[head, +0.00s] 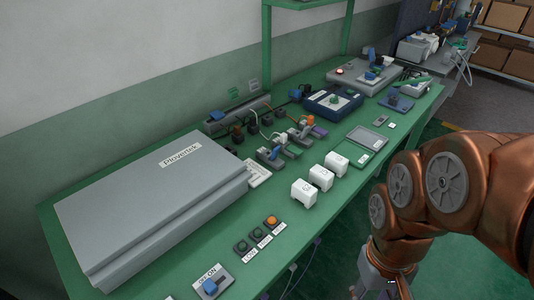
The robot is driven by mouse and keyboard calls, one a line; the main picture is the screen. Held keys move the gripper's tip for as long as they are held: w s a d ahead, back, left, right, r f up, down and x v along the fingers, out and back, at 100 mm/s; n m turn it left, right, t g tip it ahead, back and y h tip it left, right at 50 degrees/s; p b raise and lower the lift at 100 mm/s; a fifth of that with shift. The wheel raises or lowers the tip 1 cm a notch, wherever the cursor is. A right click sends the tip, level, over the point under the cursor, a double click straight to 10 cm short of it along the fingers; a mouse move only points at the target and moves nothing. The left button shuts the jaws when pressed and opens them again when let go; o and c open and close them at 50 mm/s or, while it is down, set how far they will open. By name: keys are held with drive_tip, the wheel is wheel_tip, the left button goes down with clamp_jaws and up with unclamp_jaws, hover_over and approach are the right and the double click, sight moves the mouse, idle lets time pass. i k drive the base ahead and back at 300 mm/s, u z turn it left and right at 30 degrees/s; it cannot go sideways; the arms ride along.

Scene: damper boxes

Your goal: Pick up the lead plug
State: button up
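I cannot tell for sure which item is the lead plug. My gripper (378,288) is low at the bottom right, off the front of the table and to the right of these ends. It is small and partly cut off by the frame, so its fingers are unclear.
The green table (195,258) carries a large grey box (150,210), three white blocks (321,178), a row of buttons (257,236), a blue switch (210,285) and clamps with dark sockets (272,155). A dark blue box (333,103) stands further back. Bare table lies along the front edge.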

sight(237, 128)
drive_tip(key=z, duration=1.55)
drive_tip(key=i, duration=1.15)
drive_tip(key=u, duration=3.55)
drive_tip(key=i, duration=0.5)
